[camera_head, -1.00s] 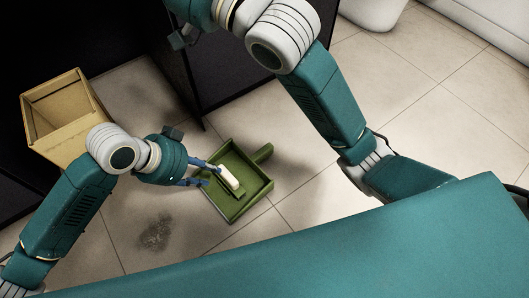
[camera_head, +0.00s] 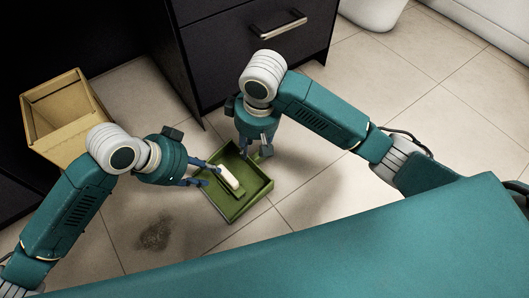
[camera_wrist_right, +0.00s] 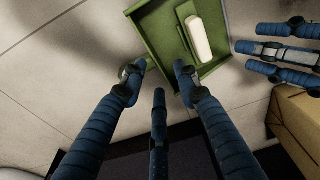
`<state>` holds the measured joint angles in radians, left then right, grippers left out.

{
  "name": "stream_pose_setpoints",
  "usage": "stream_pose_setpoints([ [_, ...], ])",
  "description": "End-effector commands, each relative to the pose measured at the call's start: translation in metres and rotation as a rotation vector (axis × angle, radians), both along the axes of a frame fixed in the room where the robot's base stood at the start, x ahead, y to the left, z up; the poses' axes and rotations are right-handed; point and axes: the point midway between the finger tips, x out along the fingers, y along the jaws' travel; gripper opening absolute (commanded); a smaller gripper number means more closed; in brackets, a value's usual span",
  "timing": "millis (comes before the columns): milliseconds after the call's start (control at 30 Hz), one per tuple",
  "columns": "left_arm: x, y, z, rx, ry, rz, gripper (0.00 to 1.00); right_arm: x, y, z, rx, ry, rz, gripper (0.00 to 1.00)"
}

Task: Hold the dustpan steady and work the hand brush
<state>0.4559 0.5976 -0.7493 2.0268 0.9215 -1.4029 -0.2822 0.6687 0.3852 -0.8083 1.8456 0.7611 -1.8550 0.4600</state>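The green dustpan (camera_head: 238,212) lies on the tiled floor. The hand brush (camera_head: 229,177), with a cream handle and green block, rests inside it; both also show in the right wrist view, the dustpan (camera_wrist_right: 160,32) at the top and the brush (camera_wrist_right: 198,38) in it. My left gripper (camera_head: 205,176) is at the dustpan's left side, fingers apart and empty, pointing at the brush. My right gripper (camera_head: 257,152) points down at the dustpan's handle end. In the wrist view its fingers (camera_wrist_right: 160,72) are spread, close to the dustpan's edge; the handle is mostly hidden.
A dark smudge of dirt (camera_head: 155,233) lies on the floor left of the dustpan. An open tan box (camera_head: 62,120) stands at the left. A dark cabinet (camera_head: 225,55) rises behind the right gripper. A white bin (camera_head: 372,12) is at the back. Floor on the right is clear.

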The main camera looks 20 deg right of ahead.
Motion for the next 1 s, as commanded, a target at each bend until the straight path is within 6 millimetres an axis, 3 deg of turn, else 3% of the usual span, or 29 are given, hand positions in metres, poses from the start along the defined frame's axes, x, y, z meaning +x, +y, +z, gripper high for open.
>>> stream_pose_setpoints([
  [100, 0.0, 0.0, 0.0, 0.0, 0.0, 0.0, 0.31, -0.016, -0.019, -0.011, -0.062, 0.073, -0.016, 0.31],
  [233, 0.0, 0.0, 0.0, 0.0, 0.0, 0.0, 0.31, -0.023, -0.027, -0.018, -0.09, 0.104, -0.021, 0.31],
  [367, 0.0, 0.0, 0.0, 0.0, 0.0, 0.0, 0.31, -0.025, -0.028, -0.033, -0.092, 0.11, -0.022, 0.31],
  [700, 0.0, 0.0, 0.0, 0.0, 0.0, 0.0, 0.31, -0.024, -0.027, -0.093, -0.09, 0.107, -0.021, 0.31],
  [1000, 0.0, 0.0, 0.0, 0.0, 0.0, 0.0, 0.31, -0.023, -0.027, -0.121, -0.089, 0.103, -0.02, 0.31],
])
